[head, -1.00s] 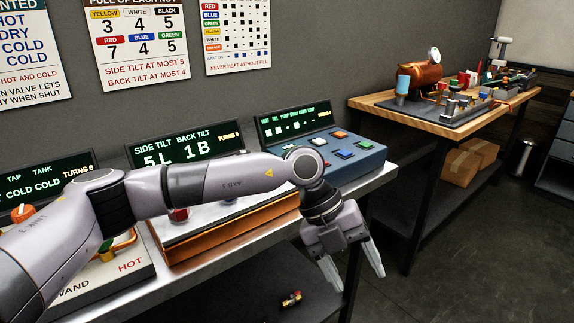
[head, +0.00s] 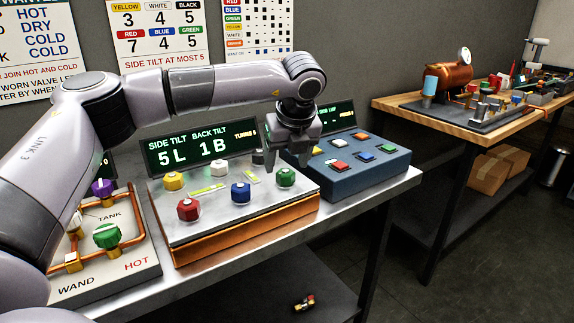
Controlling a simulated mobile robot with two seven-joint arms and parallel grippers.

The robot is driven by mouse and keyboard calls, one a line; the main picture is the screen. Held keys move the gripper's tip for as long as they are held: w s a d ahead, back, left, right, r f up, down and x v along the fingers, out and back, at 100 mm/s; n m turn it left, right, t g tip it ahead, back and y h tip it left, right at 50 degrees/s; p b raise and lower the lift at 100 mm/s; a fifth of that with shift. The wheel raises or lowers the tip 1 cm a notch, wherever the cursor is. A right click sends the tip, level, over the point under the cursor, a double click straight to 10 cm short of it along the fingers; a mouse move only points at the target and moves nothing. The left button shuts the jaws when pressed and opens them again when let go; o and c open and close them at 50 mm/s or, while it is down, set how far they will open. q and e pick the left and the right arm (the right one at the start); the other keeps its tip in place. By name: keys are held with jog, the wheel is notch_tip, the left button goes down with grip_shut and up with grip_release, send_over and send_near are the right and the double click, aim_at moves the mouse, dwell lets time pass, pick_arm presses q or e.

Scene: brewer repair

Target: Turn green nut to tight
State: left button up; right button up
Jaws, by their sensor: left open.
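The green nut (head: 286,177) sits at the front right corner of the tilt plate (head: 215,222), with a blue nut (head: 240,192) and a red nut (head: 188,209) to its left. A yellow nut (head: 173,181) and a white nut (head: 219,167) stand in the back row. My left gripper (head: 286,165) is open, pointing down just above and behind the green nut, apart from it as far as I can tell. It hides the plate's back right corner. The tilt display (head: 202,146) reads side tilt 5L, back tilt 1B. My right gripper is not in view.
A blue button panel (head: 362,165) stands close on the right. A pipe board with a green valve knob (head: 107,236) and a purple knob (head: 102,188) is on the left. Wall charts (head: 157,30) hang behind. A wooden table (head: 440,115) stands at the far right.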

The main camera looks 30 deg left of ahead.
pick_arm(q)
jog(key=shift+x, duration=1.05)
jog(key=shift+w+a+f, duration=0.1)
jog(key=shift+f, duration=0.2)
jog(key=c, duration=1.1)
jog(key=shift+o, duration=0.2)
